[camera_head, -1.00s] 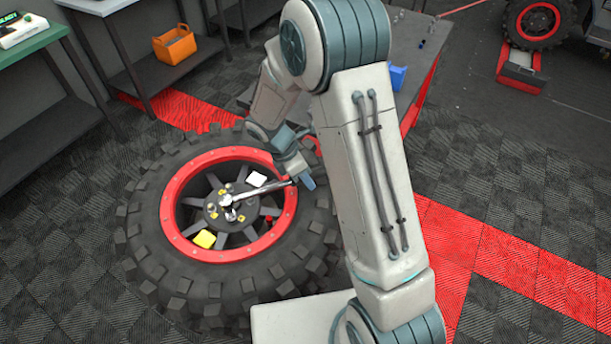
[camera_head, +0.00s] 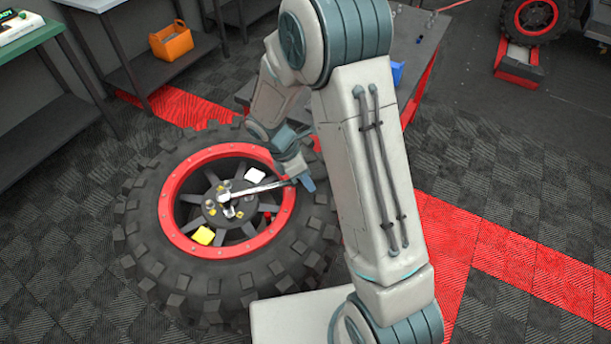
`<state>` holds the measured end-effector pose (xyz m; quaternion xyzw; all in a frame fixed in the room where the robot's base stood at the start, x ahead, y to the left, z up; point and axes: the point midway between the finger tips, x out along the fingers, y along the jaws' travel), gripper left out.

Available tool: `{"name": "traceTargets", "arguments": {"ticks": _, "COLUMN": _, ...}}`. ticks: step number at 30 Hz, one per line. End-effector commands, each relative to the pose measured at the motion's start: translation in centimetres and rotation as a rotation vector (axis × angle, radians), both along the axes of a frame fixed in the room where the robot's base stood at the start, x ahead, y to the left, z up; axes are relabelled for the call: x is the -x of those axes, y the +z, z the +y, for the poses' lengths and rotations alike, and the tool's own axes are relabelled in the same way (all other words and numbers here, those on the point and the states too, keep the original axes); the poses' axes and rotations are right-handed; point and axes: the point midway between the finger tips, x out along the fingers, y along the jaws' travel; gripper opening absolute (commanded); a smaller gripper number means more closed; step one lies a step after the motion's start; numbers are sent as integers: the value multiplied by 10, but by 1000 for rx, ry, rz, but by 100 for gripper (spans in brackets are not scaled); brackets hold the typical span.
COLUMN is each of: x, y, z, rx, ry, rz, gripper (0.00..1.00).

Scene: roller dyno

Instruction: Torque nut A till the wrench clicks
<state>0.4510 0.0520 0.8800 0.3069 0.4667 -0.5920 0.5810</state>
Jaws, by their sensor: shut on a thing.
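A large off-road wheel (camera_head: 148,215) with a red rim lies flat on the floor. Its dark hub carries several nuts and small yellow labels; the letters are too small to read, so I cannot tell which nut is A. A silver torque wrench (camera_head: 252,189) lies across the hub, its head over the nuts near the centre and its handle pointing right. My gripper (camera_head: 298,181) is shut on the handle end of the wrench, above the right part of the rim. Whether the wrench head sits fully on a nut is too small to tell.
A white block (camera_head: 254,175) and a yellow block (camera_head: 203,236) sit on the wheel, with a small red piece (camera_head: 267,217) nearby. A dark table (camera_head: 425,40) stands behind my arm. Benches with an orange tote (camera_head: 171,42) are at upper left.

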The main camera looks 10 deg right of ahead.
Motion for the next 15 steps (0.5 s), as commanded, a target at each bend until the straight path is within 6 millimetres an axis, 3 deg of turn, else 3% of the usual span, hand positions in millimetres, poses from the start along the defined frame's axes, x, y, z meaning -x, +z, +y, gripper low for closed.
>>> {"name": "traceTargets", "arguments": {"ticks": 15, "x": 7, "y": 1, "z": 0, "rx": -1, "ry": -37, "rz": -1, "gripper": 0}}
